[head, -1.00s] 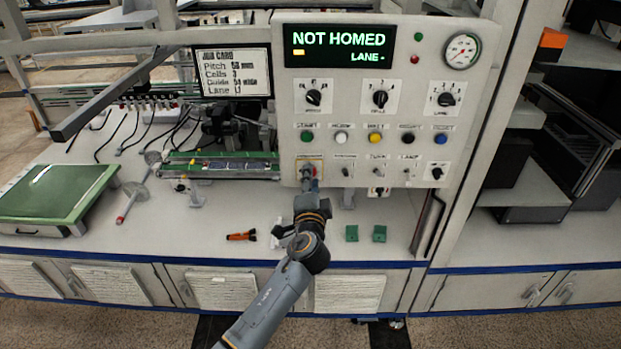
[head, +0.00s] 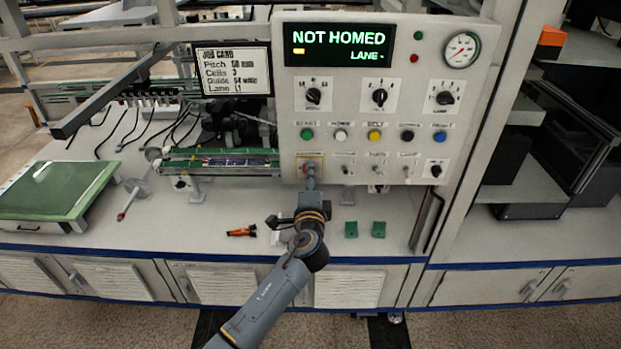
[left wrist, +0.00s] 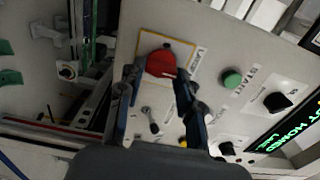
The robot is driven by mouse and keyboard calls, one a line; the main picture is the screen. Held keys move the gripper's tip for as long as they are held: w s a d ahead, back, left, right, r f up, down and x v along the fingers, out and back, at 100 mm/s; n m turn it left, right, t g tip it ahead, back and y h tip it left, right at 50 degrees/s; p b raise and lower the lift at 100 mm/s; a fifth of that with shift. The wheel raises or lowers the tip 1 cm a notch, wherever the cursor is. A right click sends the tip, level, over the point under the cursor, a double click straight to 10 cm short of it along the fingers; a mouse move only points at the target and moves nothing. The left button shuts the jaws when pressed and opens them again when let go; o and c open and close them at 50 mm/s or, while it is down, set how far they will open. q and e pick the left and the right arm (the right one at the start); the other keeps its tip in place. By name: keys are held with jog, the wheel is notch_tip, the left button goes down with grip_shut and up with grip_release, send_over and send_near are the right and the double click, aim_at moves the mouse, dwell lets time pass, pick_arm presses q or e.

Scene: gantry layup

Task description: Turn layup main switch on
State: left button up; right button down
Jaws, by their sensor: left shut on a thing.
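The main switch (head: 307,168) is a red rotary knob on a yellow-edged plate at the lower left of the grey control panel (head: 289,110). My left gripper (head: 311,178) is shut on this knob from the front and partly hides it in the head view. In the left wrist view the red knob (left wrist: 161,62) sits between the two dark fingertips (left wrist: 159,75). The panel's display (head: 339,46) is lit and reads NOT HOMED and LANE -. My right gripper is not in view.
Small toggles (head: 378,170) sit right of the switch, with coloured buttons (head: 375,135) above. A green-edged rail (head: 220,163) lies left of the panel. An orange-and-black tool (head: 241,231) and two green blocks (head: 378,229) lie on the bench near my arm.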

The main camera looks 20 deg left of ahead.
pick_arm(q)
jog(key=o, duration=1.1)
jog(key=shift+o, duration=0.2)
jog(key=v, duration=1.2)
